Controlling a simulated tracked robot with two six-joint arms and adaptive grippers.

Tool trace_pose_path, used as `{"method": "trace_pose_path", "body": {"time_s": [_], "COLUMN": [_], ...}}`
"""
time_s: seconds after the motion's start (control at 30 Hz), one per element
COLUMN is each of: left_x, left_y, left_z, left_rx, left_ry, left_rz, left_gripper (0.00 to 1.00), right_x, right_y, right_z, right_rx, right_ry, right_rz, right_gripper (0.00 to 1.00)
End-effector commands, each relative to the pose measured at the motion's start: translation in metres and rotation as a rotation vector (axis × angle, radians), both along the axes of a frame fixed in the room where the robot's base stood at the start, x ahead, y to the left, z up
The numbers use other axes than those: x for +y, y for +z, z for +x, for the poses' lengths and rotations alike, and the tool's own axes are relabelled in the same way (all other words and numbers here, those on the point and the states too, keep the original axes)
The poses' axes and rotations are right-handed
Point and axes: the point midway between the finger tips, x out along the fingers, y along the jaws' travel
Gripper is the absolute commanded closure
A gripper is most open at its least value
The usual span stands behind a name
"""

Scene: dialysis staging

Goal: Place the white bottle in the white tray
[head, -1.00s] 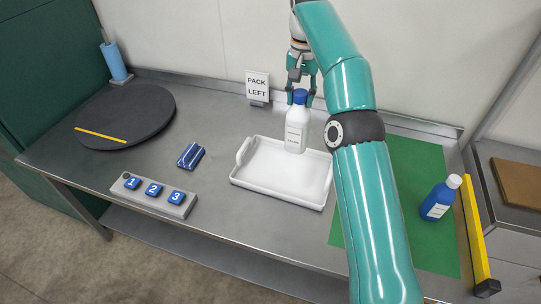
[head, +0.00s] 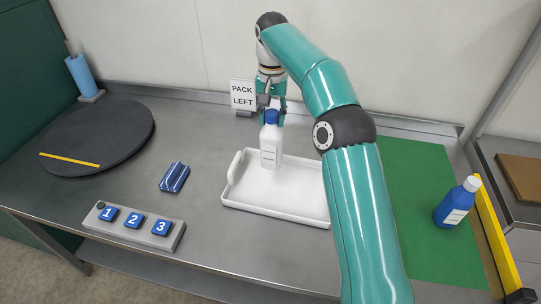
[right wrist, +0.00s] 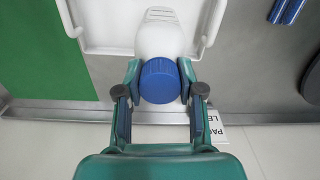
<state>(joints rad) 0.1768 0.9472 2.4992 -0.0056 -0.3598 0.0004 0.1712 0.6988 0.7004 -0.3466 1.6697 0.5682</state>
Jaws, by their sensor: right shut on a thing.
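The white bottle (head: 270,147) with a blue cap is upright at the back left part of the white tray (head: 290,205). I cannot tell whether its base touches the tray floor. My left gripper is not in view.
A blue bottle (head: 456,204) with a white cap stands on the green mat (head: 420,170) at right. A "PACK LEFT" sign (head: 242,96), a blue bundle (head: 174,177), a numbered button box (head: 135,226) and a dark round plate (head: 110,125) lie leftward.

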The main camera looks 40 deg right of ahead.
Motion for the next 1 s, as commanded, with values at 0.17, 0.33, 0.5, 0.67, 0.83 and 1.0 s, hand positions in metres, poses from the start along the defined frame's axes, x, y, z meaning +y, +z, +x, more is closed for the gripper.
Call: {"method": "trace_pose_path", "body": {"time_s": [0.17, 0.33, 0.5, 0.67, 0.83, 1.0], "left_x": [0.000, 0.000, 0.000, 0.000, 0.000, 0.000], "left_y": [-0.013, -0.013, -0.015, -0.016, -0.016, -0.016], "left_z": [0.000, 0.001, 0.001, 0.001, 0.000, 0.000], "left_rx": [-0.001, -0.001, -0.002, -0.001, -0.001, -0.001], "left_ry": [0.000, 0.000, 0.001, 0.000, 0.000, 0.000], "left_rz": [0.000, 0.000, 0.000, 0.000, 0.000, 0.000], "left_gripper": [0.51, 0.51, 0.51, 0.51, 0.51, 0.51], "right_x": [0.000, 0.000, 0.000, 0.000, 0.000, 0.000], "right_y": [-0.041, -0.056, -0.070, -0.090, -0.097, -0.097], "right_z": [-0.001, -0.001, -0.001, -0.001, -0.001, 0.000], "right_rx": [0.003, 0.001, 0.004, 0.004, 0.001, 0.002], "right_ry": [0.000, -0.001, 0.000, 0.001, 0.001, 0.001], "right_rz": [0.001, 0.001, 0.002, 0.001, 0.001, 0.001], "right_gripper": [1.00, 1.00, 1.00, 1.00, 1.00, 1.00]}}
